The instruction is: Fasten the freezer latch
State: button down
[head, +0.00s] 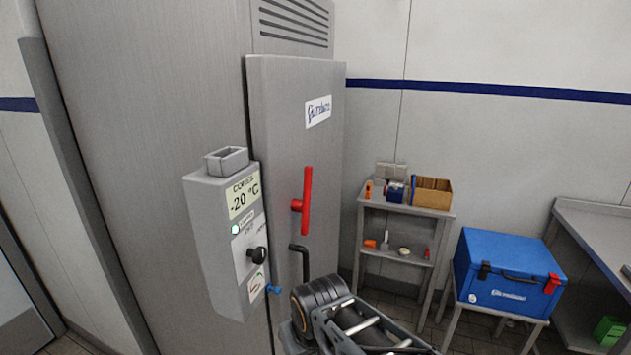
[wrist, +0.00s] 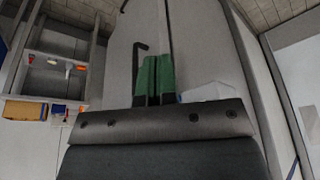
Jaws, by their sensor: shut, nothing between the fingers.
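The grey freezer door (head: 285,130) appears closed against the tall grey freezer (head: 150,120). A red lever (head: 307,200) stands nearly upright on the door, on a red pivot. Below it is a black bent bar (head: 300,260), which also shows in the wrist view (wrist: 136,62). Which part is the latch is not labelled. My gripper (wrist: 153,60) has green fingers, shut together and empty, in front of the freezer and just beside the black bar in the wrist view. Whether they touch it I cannot tell. In the head view my arm is low in front of the door, and the fingers are hidden.
A grey control box (head: 215,230) reading -20 °C, with a black knob (head: 258,255) and blue tap (head: 273,289), juts out left of the door. A small shelf (head: 400,210) with boxes and a blue cooler (head: 505,270) on a stand are at the right.

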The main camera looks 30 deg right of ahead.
jog(key=w+d+r+n+t+h+p, duration=0.4)
jog(key=w+d+r+t+p, duration=0.25)
jog(key=d+r, duration=0.5)
jog(key=w+a+r+n+t+y+p, duration=0.2)
jog(key=r+n+t, duration=0.4)
jog(key=r+n, duration=0.6)
jog(key=shift+w+a+r+y+p, duration=0.15)
jog(key=shift+a+r+y+p, duration=0.55)
jog(key=shift+r, duration=0.05)
jog(key=b, duration=0.4)
send_near(310, 181)
jog(key=w+a, duration=0.4)
jog(key=w, duration=0.1)
jog(key=shift+w+d+p, duration=0.5)
jog(key=shift+w+d, duration=0.1)
jog(key=shift+d, duration=0.35)
jog(key=shift+w+d+f, duration=0.15)
jog(key=shift+w+d, duration=0.4)
jog(key=shift+d, duration=0.05)
